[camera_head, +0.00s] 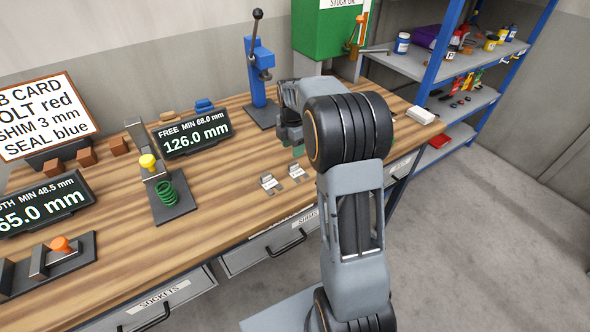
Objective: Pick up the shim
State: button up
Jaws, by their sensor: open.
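Two small grey metal plates with white labels, which look like shims, lie on the wooden bench top near its front edge. The left shim (271,184) and the right shim (297,174) lie side by side; their label text is too small to read. My gripper (289,134) is over the bench, behind the plates and apart from them. It is open, and I see nothing held in it. My arm hides part of the bench to the right, and something greenish is partly hidden below the gripper.
A job card (42,117) reads "SHIM 3 mm". A blue press (259,75) stands behind my gripper. A display (192,136) reads 126.0 mm, with a green spring fixture (172,197) in front. A drawer (281,243) labelled SHIMS is shut below. Bare bench lies left of the plates.

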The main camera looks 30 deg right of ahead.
aim_at(293, 164)
jog(key=shift+f+p, duration=0.5)
jog(key=shift+f, duration=3.2)
grip_shut()
